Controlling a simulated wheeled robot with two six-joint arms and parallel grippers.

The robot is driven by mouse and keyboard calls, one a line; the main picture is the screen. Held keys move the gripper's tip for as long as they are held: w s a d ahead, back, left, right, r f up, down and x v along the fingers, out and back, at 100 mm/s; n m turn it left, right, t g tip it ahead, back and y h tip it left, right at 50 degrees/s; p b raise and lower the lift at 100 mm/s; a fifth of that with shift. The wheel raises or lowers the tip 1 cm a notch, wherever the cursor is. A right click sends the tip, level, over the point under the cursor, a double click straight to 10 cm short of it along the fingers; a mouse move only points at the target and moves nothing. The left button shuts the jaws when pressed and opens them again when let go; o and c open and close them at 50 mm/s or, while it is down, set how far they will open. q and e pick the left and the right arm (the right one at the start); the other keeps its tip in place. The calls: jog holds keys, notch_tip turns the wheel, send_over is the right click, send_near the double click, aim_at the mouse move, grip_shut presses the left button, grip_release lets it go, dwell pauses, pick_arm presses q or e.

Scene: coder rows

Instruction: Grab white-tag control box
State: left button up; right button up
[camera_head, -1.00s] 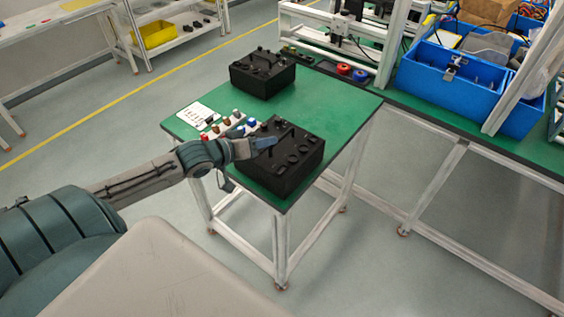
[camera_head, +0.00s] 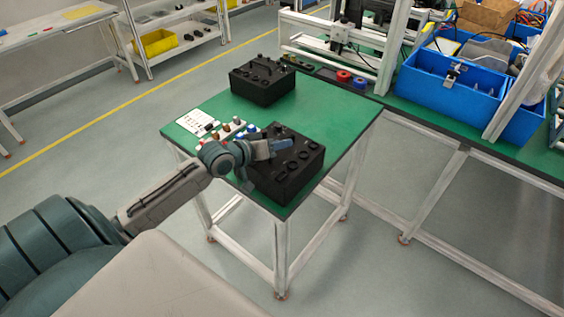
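Two black control boxes stand on the small green-topped table (camera_head: 335,118). The near box (camera_head: 290,178) has knobs and a handle on top. The far box (camera_head: 262,82) stands apart, near the back of the table. I cannot make out a white tag on either box. My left gripper (camera_head: 282,146) is over the top of the near box, close to its handle. The gripper hides part of the box top, and I cannot tell whether its fingers are open or around the handle. My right gripper is not in view.
A white sheet (camera_head: 197,122) and several small coloured knobs lie at the table's left edge. Blue bins (camera_head: 450,85) stand on the green bench at the right. Red and blue rolls (camera_head: 344,76) lie behind the table. The floor at the left is open.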

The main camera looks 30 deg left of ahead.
pick_arm(q)
grip_shut()
dwell(1.2)
jog(key=shift+w+r, duration=0.1)
jog(key=shift+r, duration=0.1)
